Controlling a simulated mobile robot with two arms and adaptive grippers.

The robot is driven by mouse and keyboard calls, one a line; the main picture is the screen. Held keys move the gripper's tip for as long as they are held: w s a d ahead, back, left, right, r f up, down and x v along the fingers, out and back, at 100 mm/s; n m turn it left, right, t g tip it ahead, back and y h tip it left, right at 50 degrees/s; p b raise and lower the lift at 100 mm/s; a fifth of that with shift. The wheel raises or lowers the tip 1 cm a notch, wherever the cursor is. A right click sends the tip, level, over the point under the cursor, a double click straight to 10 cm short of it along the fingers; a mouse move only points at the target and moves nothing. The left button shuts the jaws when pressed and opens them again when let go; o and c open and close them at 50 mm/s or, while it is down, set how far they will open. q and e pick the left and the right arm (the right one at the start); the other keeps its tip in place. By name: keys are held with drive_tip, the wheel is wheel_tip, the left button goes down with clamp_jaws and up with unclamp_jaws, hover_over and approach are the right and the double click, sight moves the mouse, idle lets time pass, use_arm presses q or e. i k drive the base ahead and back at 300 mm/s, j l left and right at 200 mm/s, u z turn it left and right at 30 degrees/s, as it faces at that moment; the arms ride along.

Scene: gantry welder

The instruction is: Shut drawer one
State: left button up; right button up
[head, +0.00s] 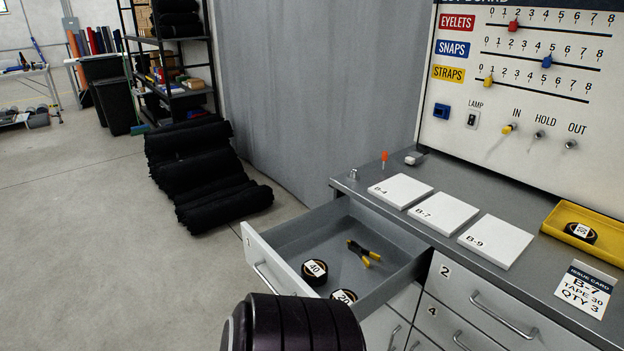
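Drawer one (247,248) is the top left drawer of the grey cabinet and is pulled well out. Its white front faces left, and its bar handle (268,281) shows on that front. Inside lie a black tape roll marked 40 (315,272), another marked 20 (344,297), and yellow-handled pliers (364,254). A dark, ribbed part of my own arm covers the near corner of the drawer at the bottom of the view. Neither gripper shows.
Drawer two (500,300) and drawer four (445,325) look shut. The worktop (465,198) above holds white pads, an issue card (585,288) and a yellow tray (550,225). Black rolls (205,175) lie on the floor behind. Open floor lies left of the drawer.

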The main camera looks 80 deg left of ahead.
sight(277, 255)
drive_tip(key=u, duration=2.8)
